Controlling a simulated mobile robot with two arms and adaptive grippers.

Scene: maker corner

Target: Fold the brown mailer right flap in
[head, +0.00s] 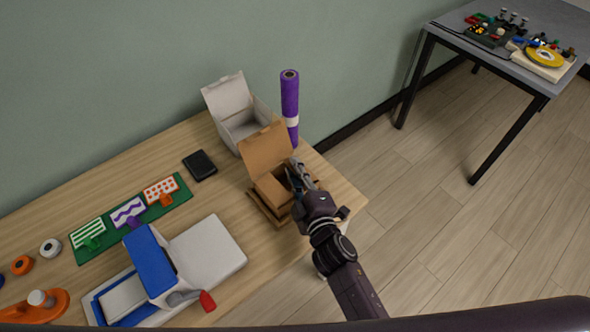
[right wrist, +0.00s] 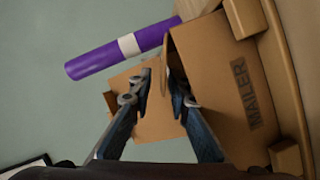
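The brown mailer (head: 268,196) is an open cardboard box near the right end of the workbench, its tall lid (head: 265,149) standing up at the back. Its side marked MAILER (right wrist: 243,90) fills the right of the right wrist view. My right gripper (head: 294,177) is at the box's right side. In the right wrist view its fingertips (right wrist: 160,80) point at the box with a narrow gap between them. A thin cardboard edge shows in that gap, seemingly the right flap; contact cannot be made out. My left gripper is not in view.
A white open box (head: 239,123) and a purple roll (head: 290,100) stand behind the mailer. A black wallet-like item (head: 199,165), a green mat (head: 112,238) with cards and a blue-and-white device (head: 150,265) lie left. The bench's right edge is close.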

